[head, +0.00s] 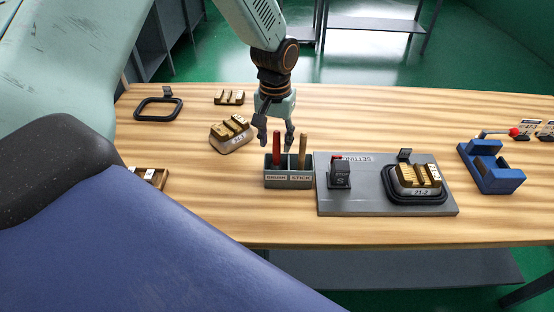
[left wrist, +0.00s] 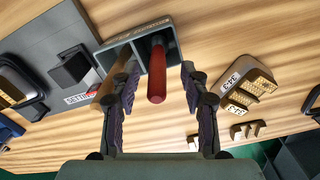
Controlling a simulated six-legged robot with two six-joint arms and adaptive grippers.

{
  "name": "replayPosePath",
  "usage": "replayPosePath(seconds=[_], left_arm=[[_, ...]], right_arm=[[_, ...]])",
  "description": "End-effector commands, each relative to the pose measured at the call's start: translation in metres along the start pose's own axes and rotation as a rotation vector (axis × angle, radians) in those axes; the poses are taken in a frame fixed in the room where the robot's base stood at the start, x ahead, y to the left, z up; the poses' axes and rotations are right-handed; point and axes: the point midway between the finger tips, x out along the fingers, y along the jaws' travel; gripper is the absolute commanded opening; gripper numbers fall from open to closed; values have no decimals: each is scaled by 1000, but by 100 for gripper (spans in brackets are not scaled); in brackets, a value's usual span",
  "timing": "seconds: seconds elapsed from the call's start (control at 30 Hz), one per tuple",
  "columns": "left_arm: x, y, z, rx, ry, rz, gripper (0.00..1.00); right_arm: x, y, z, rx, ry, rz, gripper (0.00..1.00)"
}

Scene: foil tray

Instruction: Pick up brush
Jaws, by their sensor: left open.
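The brush shows as a red handle (head: 276,147) standing upright in the left compartment of a grey two-part holder (head: 288,181), whose right label reads STICK. Its lower end is hidden in the holder. A wooden stick (head: 302,148) stands in the right compartment. My left gripper (head: 276,138) is open above the holder, fingers pointing down. In the left wrist view the red handle (left wrist: 157,75) lies between the spread fingertips (left wrist: 159,74), with gaps on both sides. The stick (left wrist: 108,82) is just outside the left finger there, partly hidden by it. My right gripper is not in view.
A blue fixture (head: 492,170) stands at right. The front table strip is clear.

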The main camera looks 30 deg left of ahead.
Motion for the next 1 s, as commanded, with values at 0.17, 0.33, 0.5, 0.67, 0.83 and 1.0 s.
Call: replayPosePath(seconds=[0.17,0.33,0.5,0.67,0.83,1.0], left_arm=[[22,1,-2,2,0,0,45],[27,2,-4,3,2,0,45],[26,3,-4,3,2,0,43],[26,3,-4,3,2,0,29],[26,3,-4,3,2,0,15],[26,3,-4,3,2,0,0]], right_arm=[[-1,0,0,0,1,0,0],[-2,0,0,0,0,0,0],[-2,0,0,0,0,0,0],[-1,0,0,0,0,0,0],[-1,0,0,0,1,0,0],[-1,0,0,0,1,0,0]])
